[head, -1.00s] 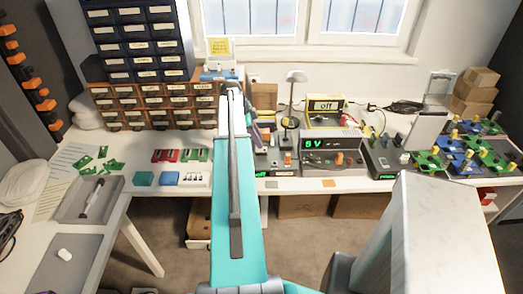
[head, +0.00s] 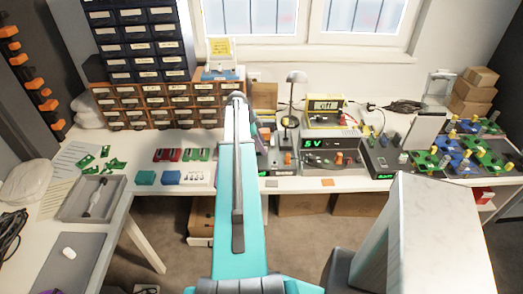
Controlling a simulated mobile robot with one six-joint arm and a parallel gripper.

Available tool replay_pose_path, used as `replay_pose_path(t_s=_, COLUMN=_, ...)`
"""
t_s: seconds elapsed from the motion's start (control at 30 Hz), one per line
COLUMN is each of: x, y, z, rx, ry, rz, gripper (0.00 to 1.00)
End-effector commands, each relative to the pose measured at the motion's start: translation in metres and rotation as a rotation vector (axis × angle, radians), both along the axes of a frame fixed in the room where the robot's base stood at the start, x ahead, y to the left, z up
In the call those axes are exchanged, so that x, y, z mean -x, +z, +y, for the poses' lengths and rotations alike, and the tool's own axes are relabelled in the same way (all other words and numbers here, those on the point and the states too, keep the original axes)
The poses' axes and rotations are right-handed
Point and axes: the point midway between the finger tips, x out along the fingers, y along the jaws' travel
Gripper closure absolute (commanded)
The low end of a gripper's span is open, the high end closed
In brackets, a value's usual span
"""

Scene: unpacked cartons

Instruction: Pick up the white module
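A white module (head: 197,177) with small dark marks on its face lies on the long white bench, at the right end of a short row with a teal block (head: 145,178) and a blue block (head: 171,177). Its right end is close to the edge of my teal arm in the picture, which may cover a little of it. My arm rises through the middle of the head view and its far end is over the back of the bench. My gripper is hidden behind the arm, so its fingers do not show.
Red and green boards (head: 180,154) lie behind the row. A drawer cabinet (head: 158,103) stands at the back left. A 5V power supply (head: 330,145), a lamp (head: 291,100) and a grey tray (head: 93,200) stand around. Bench in front of the row is clear.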

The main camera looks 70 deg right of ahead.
Motion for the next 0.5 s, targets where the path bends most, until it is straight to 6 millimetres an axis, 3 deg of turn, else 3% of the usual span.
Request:
replay_pose_path(t_s=0.2, x=0.0002, y=0.0002, z=-0.0001, rx=0.000, ry=0.000, rz=0.000, gripper=0.71)
replay_pose_path(t_s=0.37, x=0.0003, y=0.0002, z=-0.0001, rx=0.000, ry=0.000, rz=0.000, gripper=0.98)
replay_pose_path(t_s=0.5, x=0.0005, y=0.0002, z=0.0001, rx=-0.001, ry=0.000, rz=0.000, gripper=1.00)
